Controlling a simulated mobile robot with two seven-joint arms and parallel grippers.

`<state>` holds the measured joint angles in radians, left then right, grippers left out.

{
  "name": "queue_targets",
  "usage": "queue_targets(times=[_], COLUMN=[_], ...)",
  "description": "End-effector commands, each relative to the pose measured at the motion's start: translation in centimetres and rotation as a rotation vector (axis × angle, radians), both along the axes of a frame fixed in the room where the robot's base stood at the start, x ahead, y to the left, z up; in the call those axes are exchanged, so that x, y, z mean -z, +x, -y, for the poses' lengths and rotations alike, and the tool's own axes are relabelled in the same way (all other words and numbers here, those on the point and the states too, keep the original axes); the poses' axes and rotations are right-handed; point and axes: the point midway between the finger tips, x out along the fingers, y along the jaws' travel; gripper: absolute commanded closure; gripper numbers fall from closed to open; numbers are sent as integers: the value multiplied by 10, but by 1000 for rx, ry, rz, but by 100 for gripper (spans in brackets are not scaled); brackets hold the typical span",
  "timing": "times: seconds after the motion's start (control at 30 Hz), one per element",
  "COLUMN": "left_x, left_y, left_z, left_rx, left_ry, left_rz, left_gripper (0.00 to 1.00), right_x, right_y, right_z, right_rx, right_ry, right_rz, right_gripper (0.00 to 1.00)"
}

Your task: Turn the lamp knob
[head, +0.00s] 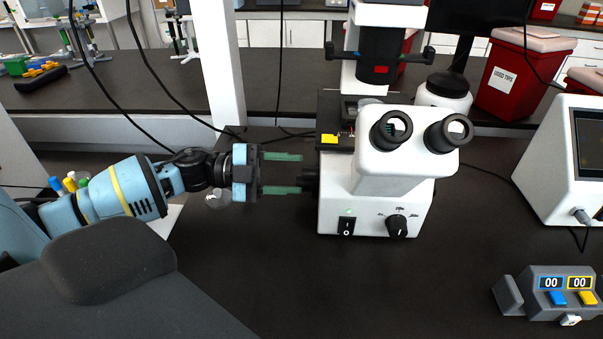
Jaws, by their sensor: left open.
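A white microscope (372,205) stands on the dark bench in the middle of the head view. A round black knob (397,226) with printed marks around it is on the right of its front base, and I take it as the lamp knob. Left of it is a black rocker switch (346,226) with a small green light above. My left gripper (292,173) is open, its two green fingers pointing right, to the left of the microscope and above and left of the knob. The lower fingertip is close to a dark side knob (310,179); I cannot tell whether they touch. My right gripper is out of view.
A grey counter with blue and yellow buttons (556,294) sits at the lower right. A white device with a screen (561,165) is at the right edge. Red bins (516,76) and cables are behind. The bench in front of the microscope is clear.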

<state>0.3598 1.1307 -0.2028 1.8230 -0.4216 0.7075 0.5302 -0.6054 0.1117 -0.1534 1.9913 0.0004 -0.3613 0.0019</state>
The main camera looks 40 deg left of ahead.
Motion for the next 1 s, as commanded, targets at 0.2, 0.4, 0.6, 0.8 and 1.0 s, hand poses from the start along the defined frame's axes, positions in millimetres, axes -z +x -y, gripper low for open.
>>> queue_targets(times=[0.2,0.4,0.6,0.8,1.0], left_x=[-1,0,0,0,0], left_y=[11,15,15,15,15], left_z=[18,24,24,24,24], left_rx=[1,0,-1,0,0], left_ry=[-2,1,0,0,0], left_rz=[2,1,0,0,0], left_gripper=[53,53,53,72,98], right_x=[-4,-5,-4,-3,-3], right_y=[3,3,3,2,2], right_z=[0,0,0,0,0], right_rx=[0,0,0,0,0], right_ry=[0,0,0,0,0], right_rz=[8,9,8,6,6], right_gripper=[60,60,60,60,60])
